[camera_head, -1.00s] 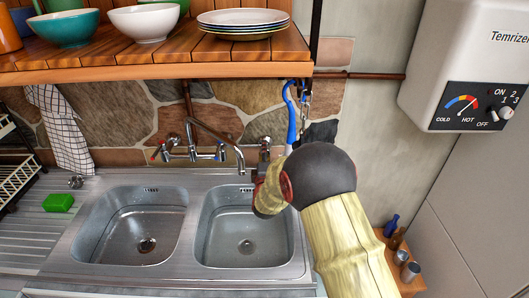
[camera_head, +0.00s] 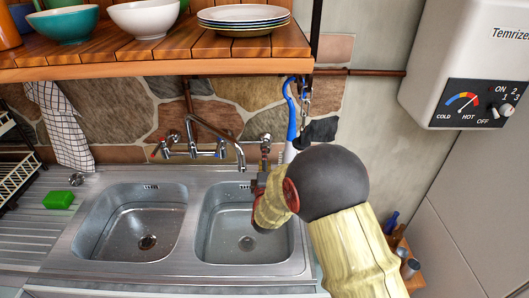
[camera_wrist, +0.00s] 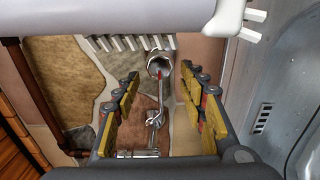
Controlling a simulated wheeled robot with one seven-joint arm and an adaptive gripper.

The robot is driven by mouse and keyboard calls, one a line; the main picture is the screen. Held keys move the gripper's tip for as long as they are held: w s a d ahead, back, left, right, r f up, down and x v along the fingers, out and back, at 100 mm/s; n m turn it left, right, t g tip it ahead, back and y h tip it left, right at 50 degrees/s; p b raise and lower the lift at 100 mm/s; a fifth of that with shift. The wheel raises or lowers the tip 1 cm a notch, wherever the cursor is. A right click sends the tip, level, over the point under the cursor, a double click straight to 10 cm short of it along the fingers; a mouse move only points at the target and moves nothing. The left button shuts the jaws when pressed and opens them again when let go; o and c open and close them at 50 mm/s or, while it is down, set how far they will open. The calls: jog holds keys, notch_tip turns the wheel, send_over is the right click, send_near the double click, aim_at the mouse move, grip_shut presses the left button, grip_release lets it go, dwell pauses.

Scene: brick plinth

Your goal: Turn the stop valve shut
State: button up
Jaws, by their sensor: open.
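The stop valve appears to be the round chrome fitting with a small red mark (camera_wrist: 159,67) on the stone wall in the wrist view. It lies beyond and between my open fingers, apart from them. My gripper (camera_wrist: 162,98) is open and empty and faces the wall. In the head view my gripper (camera_head: 262,176) is over the right sink basin, mostly hidden by my own wrist. A small chrome fitting (camera_head: 265,141) shows on the wall just above it, right of the tap. The valve handle's exact angle is hard to tell.
The mixer tap (camera_head: 205,130) stands left of my gripper over two sink basins (camera_head: 130,225). A wooden shelf (camera_head: 150,66) with bowls and plates overhangs. A water heater (camera_head: 460,60) is at upper right.

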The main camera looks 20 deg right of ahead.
jog(key=v, duration=0.5)
jog(key=shift+s+a, duration=0.2)
jog(key=shift+s, duration=0.15)
